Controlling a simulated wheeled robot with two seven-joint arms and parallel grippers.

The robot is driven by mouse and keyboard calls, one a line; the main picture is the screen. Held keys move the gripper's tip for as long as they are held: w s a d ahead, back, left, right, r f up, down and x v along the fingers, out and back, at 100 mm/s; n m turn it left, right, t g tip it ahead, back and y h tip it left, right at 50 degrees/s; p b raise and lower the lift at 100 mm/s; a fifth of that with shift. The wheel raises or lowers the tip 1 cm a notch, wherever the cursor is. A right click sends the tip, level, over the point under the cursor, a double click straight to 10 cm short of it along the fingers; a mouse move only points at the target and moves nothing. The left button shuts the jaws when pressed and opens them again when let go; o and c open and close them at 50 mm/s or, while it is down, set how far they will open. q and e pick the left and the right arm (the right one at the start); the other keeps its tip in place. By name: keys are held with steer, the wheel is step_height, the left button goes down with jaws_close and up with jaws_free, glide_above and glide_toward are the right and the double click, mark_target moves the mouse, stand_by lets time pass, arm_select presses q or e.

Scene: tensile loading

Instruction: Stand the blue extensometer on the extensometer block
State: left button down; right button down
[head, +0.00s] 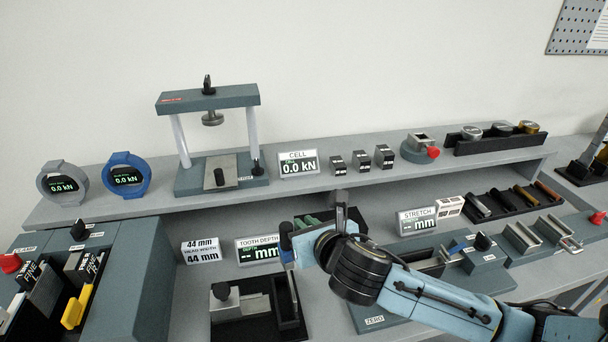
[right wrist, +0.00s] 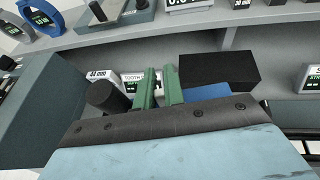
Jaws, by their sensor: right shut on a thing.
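My right gripper (head: 293,238) is shut on a dark blue and black piece (head: 286,241), which looks like the blue extensometer. It is held above the shelf, in front of the tooth depth display. In the right wrist view two green fingers (right wrist: 158,88) stand close together, with a blue part (right wrist: 208,92) to their right and a black cylinder (right wrist: 105,97) to their left. Most of the grip is hidden. A grey-blue block (head: 485,258) with a black knob stands right of the stretch display (head: 417,221); I cannot tell whether it is the extensometer block. My left gripper is out of view.
The tooth depth display (head: 258,251) is close on the left. The upper shelf holds a press frame (head: 207,98) and a cell display (head: 298,164). My right forearm covers part of the block labelled ZERO (head: 374,320).

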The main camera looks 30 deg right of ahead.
steer(key=w+d+f+m+h+p, duration=0.1)
steer(key=w+d+m+h+p, duration=0.1)
steer(key=w+d+p, duration=1)
steer(key=shift+w, duration=0.15)
steer(key=shift+p, duration=0.35)
step_height(320, 180, down, 4)
steer(key=shift+r+b, duration=0.1)
steer(key=shift+b, duration=1.05)
steer(key=shift+p, duration=0.4)
